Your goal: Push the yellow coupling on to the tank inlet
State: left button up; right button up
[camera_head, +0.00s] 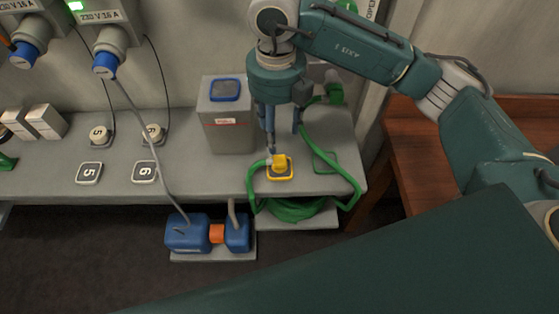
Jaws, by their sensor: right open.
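My right gripper (284,140) is open and points down just above the coupling. One finger is near its left side; I cannot tell whether they touch. A grey box (230,130) with a blue-edged square on top stands left of the gripper. I cannot tell which part is the tank inlet. My left gripper is not in view.
Grey cables hang from wall sockets (110,40) at the left. A brown wooden table (405,150) stands at the right.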

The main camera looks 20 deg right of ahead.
send_over(279, 158)
jog(key=f, duration=0.3)
jog(key=f+p, duration=0.1)
jog(key=f, duration=0.1)
jog(key=shift+w, duration=0.4)
jog(key=shift+s+f, duration=0.1)
jog(key=shift+f, duration=0.1)
jog(key=f+p, duration=0.2)
jog(key=f, duration=0.1)
jog(key=shift+s+f, duration=0.3)
jog(key=shift+s, duration=0.05)
jog(key=shift+f, duration=0.6)
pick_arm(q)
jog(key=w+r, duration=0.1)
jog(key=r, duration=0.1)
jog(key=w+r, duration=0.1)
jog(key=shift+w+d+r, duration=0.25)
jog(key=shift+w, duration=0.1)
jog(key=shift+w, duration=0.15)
pick_arm(e)
jog(key=shift+c, duration=0.5)
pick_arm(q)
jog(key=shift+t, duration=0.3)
pick_arm(e)
jog(key=c, duration=1)
